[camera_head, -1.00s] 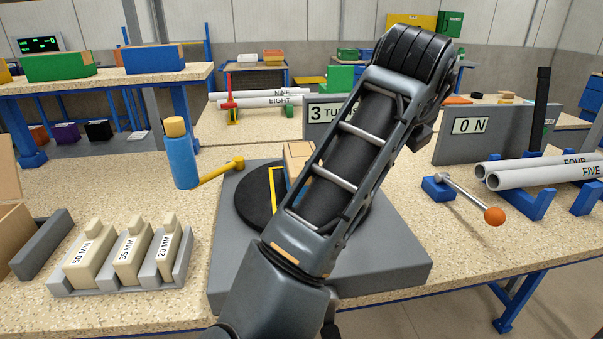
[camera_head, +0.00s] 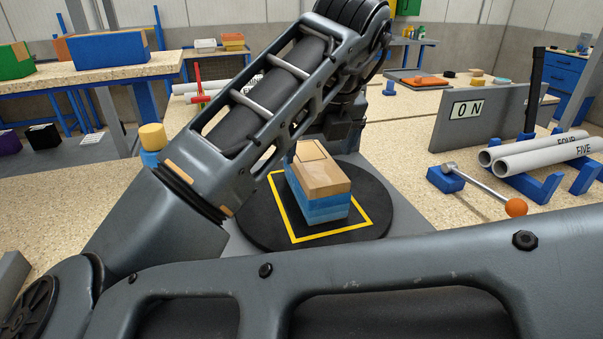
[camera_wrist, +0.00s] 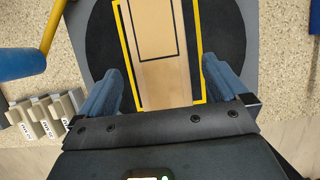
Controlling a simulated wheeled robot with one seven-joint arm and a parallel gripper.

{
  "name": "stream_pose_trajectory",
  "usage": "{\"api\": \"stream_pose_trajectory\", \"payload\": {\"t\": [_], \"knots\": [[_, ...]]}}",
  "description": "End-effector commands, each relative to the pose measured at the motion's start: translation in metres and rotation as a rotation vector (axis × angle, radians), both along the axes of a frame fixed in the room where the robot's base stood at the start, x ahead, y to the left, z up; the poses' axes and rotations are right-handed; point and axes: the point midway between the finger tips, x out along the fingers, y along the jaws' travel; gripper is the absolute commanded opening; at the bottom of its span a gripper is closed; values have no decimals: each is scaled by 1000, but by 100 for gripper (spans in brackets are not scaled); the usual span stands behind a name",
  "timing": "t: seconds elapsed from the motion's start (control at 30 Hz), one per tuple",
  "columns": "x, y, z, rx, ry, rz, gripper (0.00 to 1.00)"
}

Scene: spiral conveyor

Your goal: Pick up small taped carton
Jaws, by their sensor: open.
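The small taped carton (camera_head: 322,185) has a tan top and blue sides. It stands upright on the black round turntable (camera_head: 262,233), within a yellow square outline. In the wrist view the carton's tan top (camera_wrist: 165,75) lies below my gripper (camera_wrist: 163,68), between the lines of its two blue-grey fingers. The fingers are spread apart, with nothing held between them. I cannot tell the height of the fingertips over the carton. In the head view my arm hides the fingertips, and a near arm link covers the front of the turntable's base.
A lever with an orange ball (camera_head: 515,207) and grey pipes (camera_head: 540,150) on blue stands are at the right. An "ON" panel (camera_head: 470,115) stands behind them. A blue bottle with a tan cap (camera_head: 152,137) is at the left. Labelled blocks (camera_wrist: 50,110) show in the wrist view.

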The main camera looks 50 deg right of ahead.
Motion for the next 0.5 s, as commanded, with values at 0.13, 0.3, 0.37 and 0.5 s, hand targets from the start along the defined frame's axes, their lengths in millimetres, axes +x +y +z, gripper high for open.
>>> {"api": "stream_pose_trajectory", "payload": {"t": [0.13, 0.3, 0.37, 0.5], "knots": [[5, -3, -15, -1, 3, 0, 100], [13, -8, -31, 0, 4, 1, 100], [16, -11, -39, -1, 6, 2, 100], [23, -15, -56, -1, 3, 1, 100]]}}
